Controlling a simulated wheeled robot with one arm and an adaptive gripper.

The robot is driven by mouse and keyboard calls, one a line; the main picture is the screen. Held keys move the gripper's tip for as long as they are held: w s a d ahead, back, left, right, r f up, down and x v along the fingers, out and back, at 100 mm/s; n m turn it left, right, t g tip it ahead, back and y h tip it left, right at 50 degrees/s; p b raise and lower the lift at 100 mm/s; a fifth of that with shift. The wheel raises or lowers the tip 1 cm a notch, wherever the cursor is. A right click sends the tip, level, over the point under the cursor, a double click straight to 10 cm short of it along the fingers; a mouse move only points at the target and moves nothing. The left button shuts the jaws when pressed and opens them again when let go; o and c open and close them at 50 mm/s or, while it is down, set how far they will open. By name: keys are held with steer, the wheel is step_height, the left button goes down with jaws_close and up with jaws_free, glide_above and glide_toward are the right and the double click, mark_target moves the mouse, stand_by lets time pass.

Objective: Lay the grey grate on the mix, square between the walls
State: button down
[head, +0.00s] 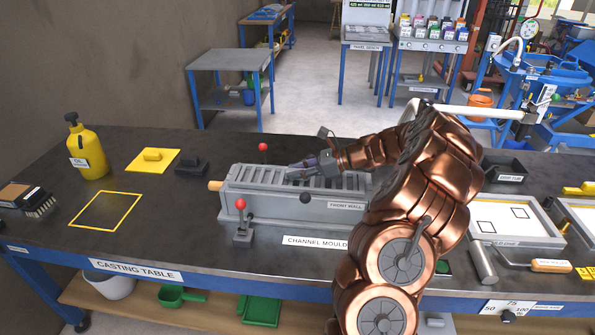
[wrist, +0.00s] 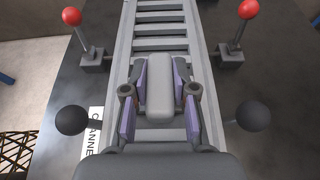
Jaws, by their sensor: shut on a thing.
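The channel mould (head: 262,205) is a long grey box on the dark casting table, with a label reading front wall on its near side. The grey grate (wrist: 161,30), a row of cross bars, lies lengthwise along the channel between the side walls in the wrist view. Its bars also show along the mould top in the head view (head: 262,177). My gripper (wrist: 161,88) has its purple pads on both sides of the grate's grey block handle. In the head view my gripper (head: 308,167) is over the mould's middle. The mix is hidden, and I cannot tell whether the grate touches it.
Red-knobbed levers (head: 240,204) stand beside the mould, and black knobs (wrist: 253,116) flank it. A yellow bottle (head: 87,150), a yellow float (head: 153,159) and a black block (head: 191,167) are at left. Framed trays (head: 513,222) and tools lie at right.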

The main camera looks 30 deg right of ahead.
steer(key=c, duration=0.9)
jaws_free()
steer(key=shift+f, duration=0.1)
steer(key=b+v, duration=0.1)
steer(key=v, duration=1.1)
steer(key=shift+b, duration=0.4)
